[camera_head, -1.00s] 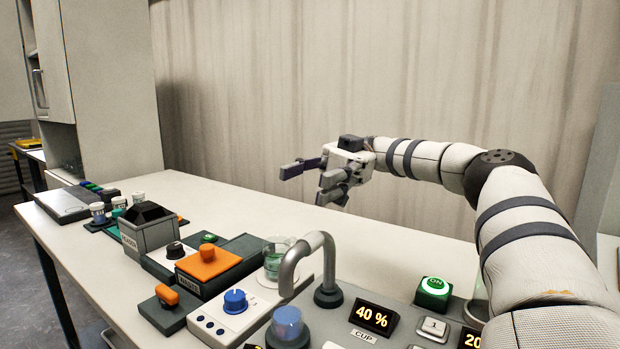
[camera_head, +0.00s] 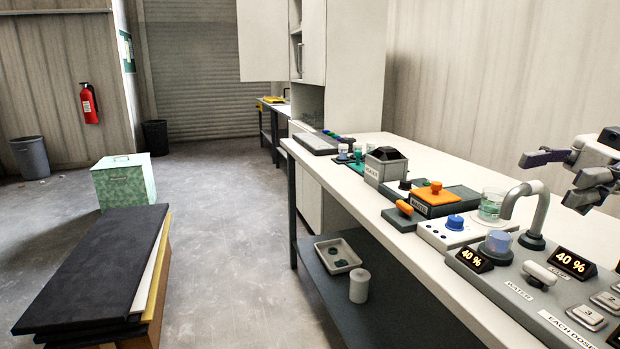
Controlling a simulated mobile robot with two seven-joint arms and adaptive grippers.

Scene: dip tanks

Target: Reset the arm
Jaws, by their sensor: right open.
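Most of my right arm is outside the picture. My left gripper does not show. Below the right gripper, a grey curved spout (camera_head: 541,205) rises from the control panel (camera_head: 497,280), and a glass beaker (camera_head: 490,206) with green liquid stands left of the spout.
A black-topped stack (camera_head: 100,260) and green box (camera_head: 124,183) stand left. The floor between is clear.

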